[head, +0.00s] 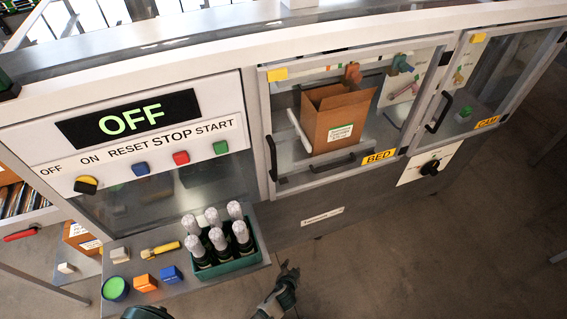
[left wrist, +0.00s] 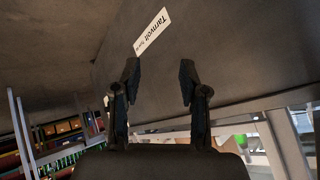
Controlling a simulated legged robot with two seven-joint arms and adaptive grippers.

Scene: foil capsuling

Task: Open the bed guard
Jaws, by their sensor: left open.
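The bed guard (head: 352,172) is a clear panel in a grey frame with a yellow BED label, and it looks shut on the machine front. A black upright handle (head: 272,158) is at its left edge, and a dark horizontal bar (head: 332,163) shows low on it. My left gripper (head: 288,272) is below the guard, apart from it, in front of the machine's lower grey panel. In the left wrist view, its two dark fingers (left wrist: 159,85) are spread with nothing between them, facing the grey panel with a white label (left wrist: 152,31). My right gripper is not seen.
An open cardboard box (head: 335,117) stands behind the guard. The CAM guard (head: 481,85) with its own black handle is to the right, above a black knob (head: 430,168). A shelf (head: 185,293) with a crate of bottles (head: 228,262) projects left of my gripper. The OFF display (head: 128,120) is upper left.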

